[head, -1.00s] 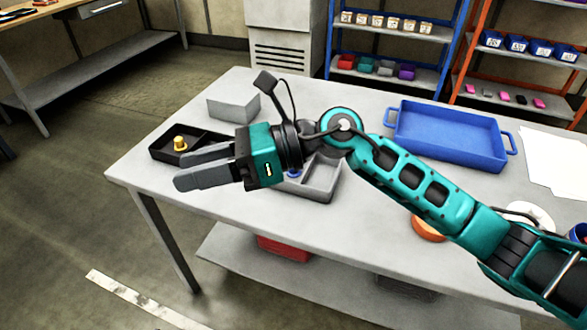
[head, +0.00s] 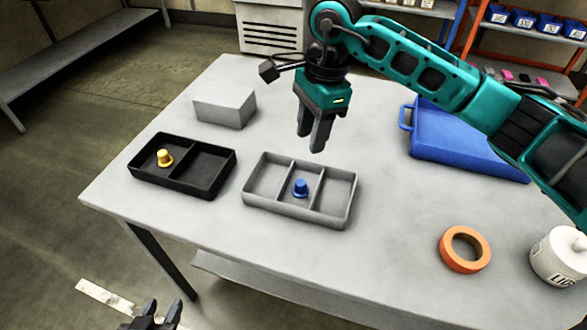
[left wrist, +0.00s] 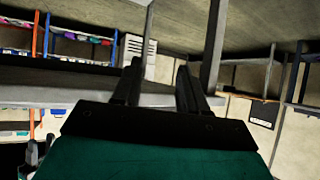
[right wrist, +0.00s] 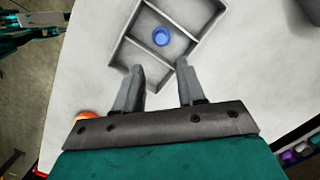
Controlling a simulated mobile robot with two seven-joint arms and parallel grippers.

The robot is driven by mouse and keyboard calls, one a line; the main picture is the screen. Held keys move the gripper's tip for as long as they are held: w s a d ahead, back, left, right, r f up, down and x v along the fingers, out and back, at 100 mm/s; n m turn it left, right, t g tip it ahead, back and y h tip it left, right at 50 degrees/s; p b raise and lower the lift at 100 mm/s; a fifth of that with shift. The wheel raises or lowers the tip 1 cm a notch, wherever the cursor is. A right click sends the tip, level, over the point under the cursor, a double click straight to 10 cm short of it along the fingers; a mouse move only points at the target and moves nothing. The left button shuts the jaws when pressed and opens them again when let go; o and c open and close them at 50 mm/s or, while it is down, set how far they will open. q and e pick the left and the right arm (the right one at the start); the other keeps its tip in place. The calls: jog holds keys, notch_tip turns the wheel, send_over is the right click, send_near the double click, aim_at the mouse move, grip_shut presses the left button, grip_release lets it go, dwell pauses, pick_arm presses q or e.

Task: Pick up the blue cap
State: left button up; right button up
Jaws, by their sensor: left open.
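The blue cap (head: 300,188) stands upright in the middle compartment of the grey tray (head: 284,208). The cap also shows in the right wrist view (right wrist: 161,36), ahead of the fingers. My right gripper (head: 312,143) is open and empty, fingers pointing down, above the table behind the grey tray and apart from the cap. Its fingers show spread in the right wrist view (right wrist: 158,80). My left gripper (head: 164,309) is open and empty at the bottom edge of the head view, in front of the table. The left wrist view shows its spread fingers (left wrist: 158,70) with nothing between them.
Behind is a grey block (head: 224,110). To the right are a blue bin (head: 465,145), an orange ring (head: 446,254) and a white labelled container (head: 562,258).

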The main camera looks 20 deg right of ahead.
send_over(301, 182)
jog(key=f, duration=0.7)
jog(key=shift+s+d, duration=0.15)
jog(key=shift+d, duration=0.15)
jog(key=shift+a+f, duration=0.15)
jog(key=shift+f, duration=1.25)
jog(key=shift+a+f, duration=0.1)
jog(key=shift+f, duration=1.3)
jog(key=shift+w, duration=0.2)
grip_shut()
